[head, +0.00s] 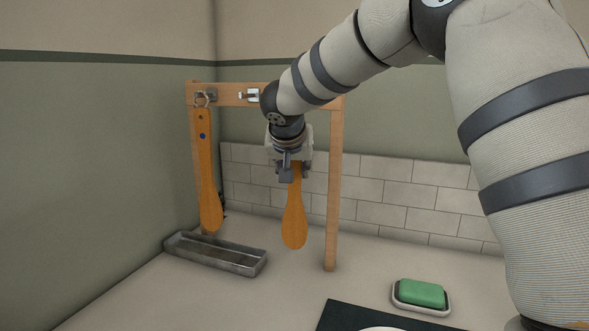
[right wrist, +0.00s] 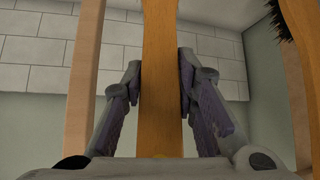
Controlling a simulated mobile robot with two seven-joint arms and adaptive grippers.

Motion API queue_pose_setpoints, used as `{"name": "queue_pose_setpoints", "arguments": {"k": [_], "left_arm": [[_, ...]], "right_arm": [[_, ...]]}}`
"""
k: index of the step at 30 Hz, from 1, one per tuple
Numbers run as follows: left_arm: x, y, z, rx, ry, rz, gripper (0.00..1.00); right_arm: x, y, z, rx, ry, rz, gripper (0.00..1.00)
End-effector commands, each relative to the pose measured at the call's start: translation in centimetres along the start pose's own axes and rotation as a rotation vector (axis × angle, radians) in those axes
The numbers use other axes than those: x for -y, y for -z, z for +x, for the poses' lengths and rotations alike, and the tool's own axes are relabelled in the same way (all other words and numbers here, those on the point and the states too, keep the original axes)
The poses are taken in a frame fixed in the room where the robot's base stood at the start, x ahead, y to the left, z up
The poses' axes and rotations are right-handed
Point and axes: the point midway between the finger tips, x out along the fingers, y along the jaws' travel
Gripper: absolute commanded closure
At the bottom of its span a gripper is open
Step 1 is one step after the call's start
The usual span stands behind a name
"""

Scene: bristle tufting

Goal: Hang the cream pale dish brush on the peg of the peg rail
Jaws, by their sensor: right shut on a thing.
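My right gripper (head: 292,174) is shut on an orange-brown wooden brush (head: 294,222), held upright in front of the peg rail frame. In the right wrist view its handle (right wrist: 160,50) runs between both fingers. No bristles show on it, and no cream colour is visible. The wooden peg rail (head: 228,100) spans two posts. A metal peg (head: 249,95) shows on it, just left of my wrist and above the held brush; part of the rail is hidden by my arm. My left gripper is not in view.
A similar wooden brush (head: 207,170) hangs from the rail's left peg; its dark bristles (right wrist: 270,18) show in the right wrist view. A grey metal tray (head: 228,256) lies below. A green sponge (head: 422,293) sits in a dish at the right. A dark mat (head: 345,316) lies in front.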

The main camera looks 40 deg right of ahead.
Motion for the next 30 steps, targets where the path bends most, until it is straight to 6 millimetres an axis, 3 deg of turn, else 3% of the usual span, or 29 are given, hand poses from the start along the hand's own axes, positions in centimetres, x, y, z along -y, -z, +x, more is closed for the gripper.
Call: {"name": "queue_pose_setpoints", "arguments": {"k": [14,15,17,30], "left_arm": [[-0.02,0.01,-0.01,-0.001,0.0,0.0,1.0],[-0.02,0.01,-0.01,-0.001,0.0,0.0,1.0],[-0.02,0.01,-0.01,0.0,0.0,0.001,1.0],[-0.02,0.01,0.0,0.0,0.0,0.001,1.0]], "right_arm": [[-0.02,0.03,-0.01,0.0,0.0,0.001,1.0],[-0.02,0.03,-0.01,0.0,0.0,0.001,0.64],[-0.02,0.03,-0.01,0.0,0.0,0.001,0.5],[-0.03,-0.02,0.02,0.001,0.0,0.0,0.5]]}}
